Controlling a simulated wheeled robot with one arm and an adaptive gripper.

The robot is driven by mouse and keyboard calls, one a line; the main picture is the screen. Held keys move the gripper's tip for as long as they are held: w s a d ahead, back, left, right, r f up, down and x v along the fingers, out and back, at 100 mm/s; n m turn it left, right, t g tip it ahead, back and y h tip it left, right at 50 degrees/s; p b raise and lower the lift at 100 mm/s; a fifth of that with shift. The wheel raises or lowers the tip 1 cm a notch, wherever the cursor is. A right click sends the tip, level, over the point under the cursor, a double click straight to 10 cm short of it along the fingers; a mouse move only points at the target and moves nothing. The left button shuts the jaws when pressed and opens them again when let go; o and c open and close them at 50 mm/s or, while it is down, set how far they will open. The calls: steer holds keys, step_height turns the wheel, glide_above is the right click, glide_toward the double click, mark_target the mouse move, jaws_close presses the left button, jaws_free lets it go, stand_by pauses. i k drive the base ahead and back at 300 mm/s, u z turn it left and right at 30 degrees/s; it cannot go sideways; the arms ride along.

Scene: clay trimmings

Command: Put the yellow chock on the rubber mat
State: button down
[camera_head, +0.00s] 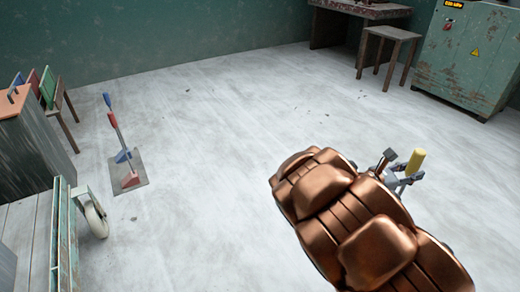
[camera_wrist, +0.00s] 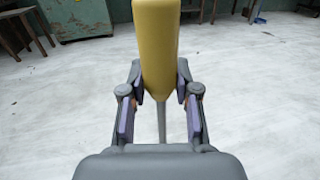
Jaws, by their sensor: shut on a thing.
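My gripper (camera_head: 400,172) is shut on the yellow chock (camera_head: 416,161) at the right of the head view, with my arm reaching in from below. In the wrist view the yellow chock (camera_wrist: 157,50) stands up between the two fingers of my gripper (camera_wrist: 160,92), and its upper end is cut off by the frame.
A wheeled cart (camera_head: 65,235) stands near left. A stool (camera_head: 390,42) and green cabinet (camera_head: 462,65) stand back right. The middle floor is clear.

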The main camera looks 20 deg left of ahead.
mark_target(127, 170)
steer(key=u, duration=1)
steer(key=i, duration=4.85)
steer(key=u, duration=2.8)
